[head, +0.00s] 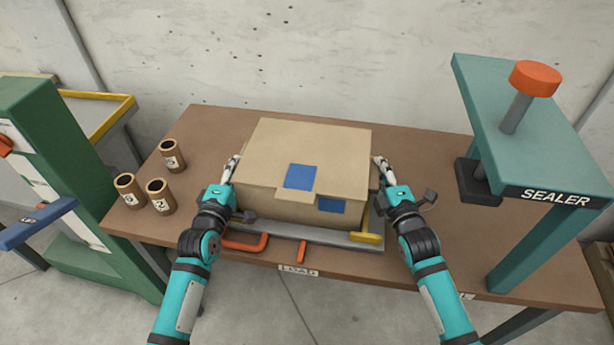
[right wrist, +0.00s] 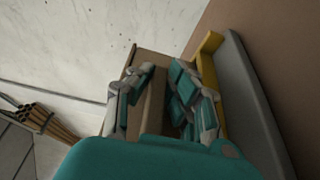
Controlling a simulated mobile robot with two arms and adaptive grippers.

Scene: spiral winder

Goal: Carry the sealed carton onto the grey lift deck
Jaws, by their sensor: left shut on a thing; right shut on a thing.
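The tan carton (head: 335,150) has its top closed, with a blue patch on the top and another on the front. My left gripper (head: 231,170) is shut on its left side. My right gripper (head: 379,168) is shut on its right side. In the right wrist view the fingers (right wrist: 158,100) stand on either side of a brown carton part (right wrist: 152,118). The carton is over a grey plate (head: 350,238) on the brown table; I cannot tell whether it touches the plate. A grey surface with a yellow rim (head: 118,112) is at far left; I cannot tell whether it is the lift deck.
Three numbered brown tubes (head: 158,195) stand on the table's left. A teal sealer press (head: 520,135) stands at the right. A green machine (head: 55,150) is at the left.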

